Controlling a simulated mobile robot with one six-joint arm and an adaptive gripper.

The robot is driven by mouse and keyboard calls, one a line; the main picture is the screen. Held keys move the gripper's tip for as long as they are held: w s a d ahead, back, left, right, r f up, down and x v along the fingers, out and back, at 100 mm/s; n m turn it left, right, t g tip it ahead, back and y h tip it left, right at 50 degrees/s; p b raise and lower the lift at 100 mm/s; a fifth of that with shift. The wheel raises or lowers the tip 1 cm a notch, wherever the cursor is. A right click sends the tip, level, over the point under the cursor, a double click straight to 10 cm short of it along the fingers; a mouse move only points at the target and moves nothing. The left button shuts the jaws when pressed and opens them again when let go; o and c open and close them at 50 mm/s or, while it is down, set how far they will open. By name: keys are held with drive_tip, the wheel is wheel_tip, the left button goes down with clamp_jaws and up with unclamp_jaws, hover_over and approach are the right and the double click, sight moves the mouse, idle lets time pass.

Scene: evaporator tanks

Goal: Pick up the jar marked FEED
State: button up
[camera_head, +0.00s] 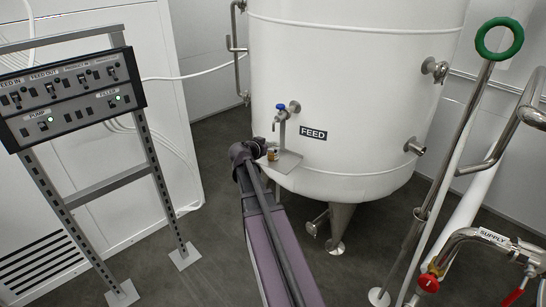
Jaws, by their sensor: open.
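A small amber jar (272,154) stands on a metal shelf (287,164) fixed to the front of the white tank, below a blue-handled tap. The jar is too small for me to read any mark on it. A dark plate on the tank reads FEED (313,133), just right of the tap. My gripper (260,149) is at the shelf's left edge, close beside the jar, and open. My arm reaches up to it from the bottom of the picture. The fingers are small and dark, and I cannot tell whether they touch the jar.
The tap (283,115) juts out directly above the shelf. A switch panel (70,98) on a metal frame stands at left. A green-wheeled valve stem (465,130) and the SUPPLY pipe (470,238) are at right. Grey floor (215,235) is clear left of my arm.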

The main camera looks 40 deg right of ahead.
sight(275, 145)
drive_tip(key=shift+w+d+f, duration=0.1)
drive_tip(key=shift+d+f, duration=0.05)
drive_tip(key=shift+d, duration=0.15)
drive_tip(key=shift+f+b+x, duration=0.15)
drive_tip(key=shift+b+x, duration=0.5)
drive_tip(key=shift+x, duration=0.65)
drive_tip(key=shift+f+b+x, duration=0.15)
drive_tip(key=shift+b+x, duration=0.5)
drive_tip(key=shift+x, duration=0.65)
drive_tip(key=shift+a, duration=0.15)
drive_tip(key=c, duration=1.3)
drive_tip(key=shift+r, duration=0.25)
wheel_tip(275, 145, up, 3)
drive_tip(key=p, duration=0.3)
drive_tip(key=s+a, duration=0.2)
drive_tip(key=s, duration=0.2)
drive_tip(key=s+a+r+p, duration=0.1)
drive_tip(key=s+a, duration=0.2)
drive_tip(key=s, duration=0.2)
drive_tip(key=s+a+p, duration=0.1)
drive_tip(key=s+a, duration=0.2)
drive_tip(key=s, duration=0.1)
drive_tip(key=shift+s+r, duration=0.3)
drive_tip(key=shift+s, duration=0.05)
